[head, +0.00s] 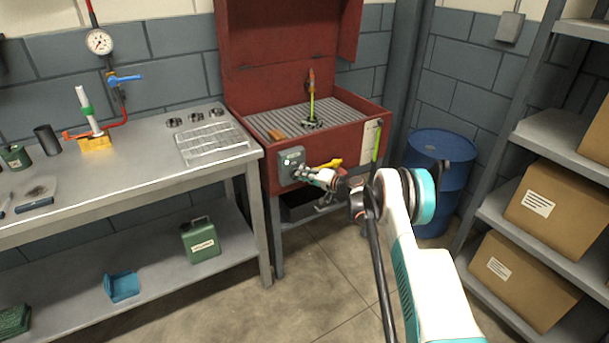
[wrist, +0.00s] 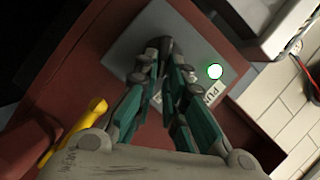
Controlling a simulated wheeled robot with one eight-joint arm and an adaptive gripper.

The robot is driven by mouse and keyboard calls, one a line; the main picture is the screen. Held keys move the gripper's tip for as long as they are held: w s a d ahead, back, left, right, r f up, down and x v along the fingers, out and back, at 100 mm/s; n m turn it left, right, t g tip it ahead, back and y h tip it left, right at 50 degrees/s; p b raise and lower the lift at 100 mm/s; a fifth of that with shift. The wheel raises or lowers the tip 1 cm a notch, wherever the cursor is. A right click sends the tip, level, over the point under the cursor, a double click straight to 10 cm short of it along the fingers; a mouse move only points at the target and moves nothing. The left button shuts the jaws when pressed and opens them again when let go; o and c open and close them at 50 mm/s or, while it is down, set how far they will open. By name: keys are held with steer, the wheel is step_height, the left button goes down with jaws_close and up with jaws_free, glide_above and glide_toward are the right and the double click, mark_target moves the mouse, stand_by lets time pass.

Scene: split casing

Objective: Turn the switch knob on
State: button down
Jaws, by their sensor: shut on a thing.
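The switch box (head: 291,164) is a grey box on the front of the red parts washer, near its left corner. In the wrist view the box's grey face (wrist: 133,43) carries a lit green-white lamp (wrist: 214,71) and a partly covered label. The dark knob (wrist: 164,46) sits between my gripper's fingertips. My gripper (wrist: 160,68) is shut on the knob, with a finger on either side. In the head view my gripper (head: 304,172) is at the box, and the knob is hidden behind it.
The red washer (head: 330,155) has a raised lid and a ribbed basin. A yellow handle (head: 331,163) sticks out just right of my gripper and shows in the wrist view (wrist: 78,122). A steel bench (head: 140,160) stands left; a blue drum (head: 437,180) and shelves are right.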

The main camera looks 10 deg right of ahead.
steer(key=c, duration=1.7)
jaws_free()
steer(key=shift+o, duration=0.2)
steer(key=shift+d, duration=0.1)
steer(key=v, duration=1.2)
steer(key=shift+f, duration=0.1)
